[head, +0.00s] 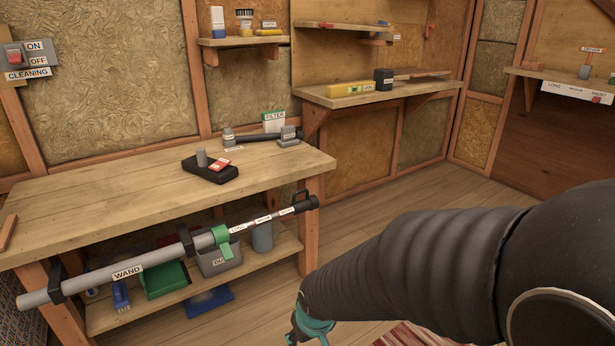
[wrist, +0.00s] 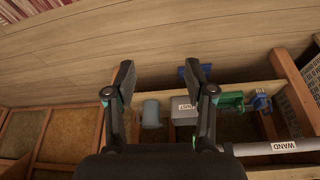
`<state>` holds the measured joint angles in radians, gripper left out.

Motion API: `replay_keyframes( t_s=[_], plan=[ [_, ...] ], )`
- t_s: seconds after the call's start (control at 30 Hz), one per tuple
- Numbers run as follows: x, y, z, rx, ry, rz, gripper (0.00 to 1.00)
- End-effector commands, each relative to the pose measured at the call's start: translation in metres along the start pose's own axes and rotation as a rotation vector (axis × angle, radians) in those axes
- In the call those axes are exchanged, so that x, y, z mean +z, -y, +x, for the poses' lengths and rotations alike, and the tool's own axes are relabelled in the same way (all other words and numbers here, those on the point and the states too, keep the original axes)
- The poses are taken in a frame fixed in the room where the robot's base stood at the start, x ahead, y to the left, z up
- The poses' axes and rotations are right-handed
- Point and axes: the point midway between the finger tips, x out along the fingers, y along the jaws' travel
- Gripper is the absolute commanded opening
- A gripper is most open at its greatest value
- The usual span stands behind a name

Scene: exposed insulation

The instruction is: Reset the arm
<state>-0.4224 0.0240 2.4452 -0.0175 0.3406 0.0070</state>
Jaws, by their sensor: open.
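My arm enters the head view from the right and reaches low over the floor in front of the workbench. A teal part at the arm's far end (head: 310,326) shows at the bottom edge there; the fingertips are out of that view. In the wrist view my gripper (wrist: 160,75) is open, with its two dark fingers spread apart. Nothing is between the fingertips but wooden floor and the shelf edge beyond. The fingers touch nothing that I can see.
The wooden workbench (head: 100,205) holds a black tool with a red part (head: 220,167). The grey WAND tube (head: 150,268) runs along its front. A grey bin (head: 215,262) and green tray (head: 165,280) sit on the lower shelf. Floor (head: 390,194) beyond the bench is clear.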

Motion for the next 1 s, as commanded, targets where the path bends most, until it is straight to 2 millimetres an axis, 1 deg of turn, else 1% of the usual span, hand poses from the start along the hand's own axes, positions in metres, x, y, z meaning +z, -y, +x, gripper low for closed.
replay_keyframes(
  t_s=[0.03,0.07,0.1,0.23,0.4,0.47,0.5,0.6,0.7,0.8,0.9,1.0],
  plan=[
    [0.006,-0.009,-0.027,0.008,0.023,0.025,0.54],
    [0.012,-0.014,-0.039,0.011,0.040,0.038,0.54],
    [0.019,-0.020,-0.055,0.016,0.061,0.055,0.54],
    [0.042,-0.036,-0.105,0.029,0.108,0.113,0.54],
    [0.066,-0.053,-0.167,0.049,0.116,0.192,0.54],
    [0.073,-0.058,-0.188,0.057,0.103,0.220,0.54],
    [0.076,-0.062,-0.202,0.064,0.086,0.239,0.54],
    [0.081,-0.071,-0.234,0.086,0.024,0.285,0.54],
    [0.081,-0.080,-0.262,0.112,-0.053,0.324,0.54],
    [0.082,-0.086,-0.284,0.136,-0.111,0.356,0.54],
    [0.084,-0.092,-0.299,0.155,-0.148,0.379,0.54],
    [0.085,-0.096,-0.305,0.164,-0.158,0.396,0.54]
  ],
)
